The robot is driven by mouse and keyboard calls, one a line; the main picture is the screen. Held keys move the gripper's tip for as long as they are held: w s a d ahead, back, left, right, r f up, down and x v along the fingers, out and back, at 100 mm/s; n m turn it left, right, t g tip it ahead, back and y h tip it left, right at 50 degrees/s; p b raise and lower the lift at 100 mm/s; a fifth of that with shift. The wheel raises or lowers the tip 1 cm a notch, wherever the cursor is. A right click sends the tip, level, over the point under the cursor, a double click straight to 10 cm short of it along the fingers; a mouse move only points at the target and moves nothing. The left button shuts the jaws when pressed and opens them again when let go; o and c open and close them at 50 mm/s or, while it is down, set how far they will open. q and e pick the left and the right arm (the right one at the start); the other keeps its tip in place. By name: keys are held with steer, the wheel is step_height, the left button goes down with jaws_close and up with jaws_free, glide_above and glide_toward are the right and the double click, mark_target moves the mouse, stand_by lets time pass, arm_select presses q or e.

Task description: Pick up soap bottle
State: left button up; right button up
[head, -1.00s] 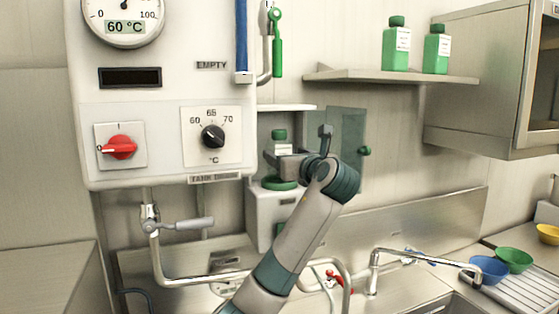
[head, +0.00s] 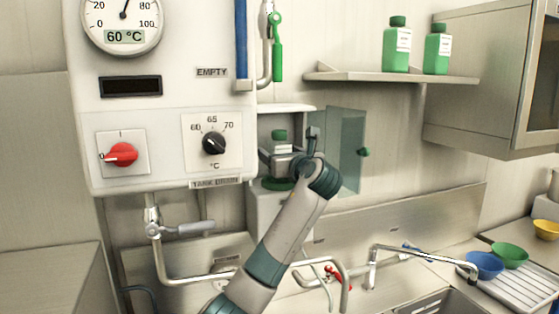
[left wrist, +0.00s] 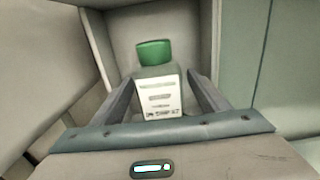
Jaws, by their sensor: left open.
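The soap bottle (head: 280,142) has a green cap and a white label. It stands upright inside a small open wall cabinet, above a green round base (head: 278,184). In the left wrist view the bottle (left wrist: 158,85) is between the two fingers of my left gripper (left wrist: 160,88), with its label facing the camera. The fingers are open, one on each side, and its lower part is hidden by the gripper body. In the head view my left gripper (head: 283,155) reaches into the cabinet at the bottle. My right gripper is not in view.
The cabinet's glassy door (head: 348,150) stands open to the right, close to my wrist. A control box (head: 160,100) with a red switch is to the left. Two similar green bottles (head: 397,48) stand on the shelf (head: 390,76). A sink tap (head: 420,256) and bowls (head: 510,254) are lower right.

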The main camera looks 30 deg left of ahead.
mark_target(279, 141)
arm_select(q)
steer(key=c, duration=1)
steer(key=shift+c, duration=0.6)
steer(key=shift+r+b, duration=0.6)
steer(key=shift+r, duration=0.05)
steer(key=shift+r+b, duration=0.65)
steer(key=shift+r, duration=0.3)
steer(key=b+v, duration=0.7)
steer(key=v, duration=1.1)
